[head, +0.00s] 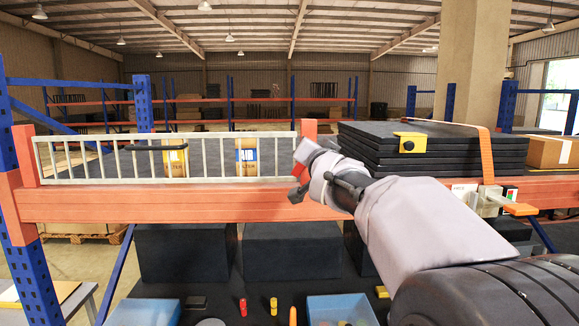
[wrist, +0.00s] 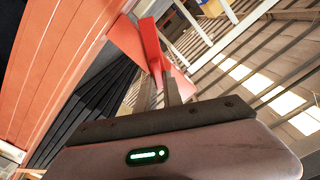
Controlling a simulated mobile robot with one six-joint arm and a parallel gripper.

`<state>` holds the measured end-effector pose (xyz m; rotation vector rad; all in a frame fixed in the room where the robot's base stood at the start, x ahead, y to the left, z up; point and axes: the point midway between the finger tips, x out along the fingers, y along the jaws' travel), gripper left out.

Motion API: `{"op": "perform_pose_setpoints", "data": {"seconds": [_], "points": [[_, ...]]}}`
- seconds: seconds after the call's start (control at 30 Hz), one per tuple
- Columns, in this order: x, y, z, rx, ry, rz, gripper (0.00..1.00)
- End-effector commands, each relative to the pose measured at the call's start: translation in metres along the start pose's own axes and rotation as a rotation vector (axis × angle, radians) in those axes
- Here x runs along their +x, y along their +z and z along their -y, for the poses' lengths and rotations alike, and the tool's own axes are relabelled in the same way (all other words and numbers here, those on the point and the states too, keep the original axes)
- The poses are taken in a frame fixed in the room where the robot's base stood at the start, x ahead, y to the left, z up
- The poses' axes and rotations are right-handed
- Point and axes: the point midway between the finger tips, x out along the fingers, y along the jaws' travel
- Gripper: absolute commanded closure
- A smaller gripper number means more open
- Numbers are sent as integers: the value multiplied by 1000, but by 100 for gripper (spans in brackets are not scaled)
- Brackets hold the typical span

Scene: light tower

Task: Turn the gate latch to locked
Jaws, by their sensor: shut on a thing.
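My gripper (head: 299,172) is at this right end, just above the orange beam. In the wrist view its two fingers (wrist: 160,78) are closed together on a red bar, which I take for the gate latch handle (wrist: 150,42). Red flat pieces show behind the bar. In the head view a little red of the latch (head: 306,151) shows at my gripper. The fingers and wrist hide most of the latch, and its setting cannot be read.
The orange beam (head: 180,204) runs below the gate. Strapped black panels (head: 430,148) are stacked to the right behind my arm, with an orange-levered device (head: 518,208) on the beam. Blue bins (head: 340,309) and small coloured pieces lie below. The space before the gate is free.

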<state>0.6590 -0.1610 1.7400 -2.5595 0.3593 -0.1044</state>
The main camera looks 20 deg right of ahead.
Motion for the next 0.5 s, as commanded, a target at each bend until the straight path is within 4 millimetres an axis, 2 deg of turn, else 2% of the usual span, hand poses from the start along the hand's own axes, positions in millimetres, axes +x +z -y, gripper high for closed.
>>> {"op": "perform_pose_setpoints", "data": {"seconds": [0.03,0.5], "points": [[0,4,-3,40,0,0,100],[0,4,-7,487,1,1,100]]}}
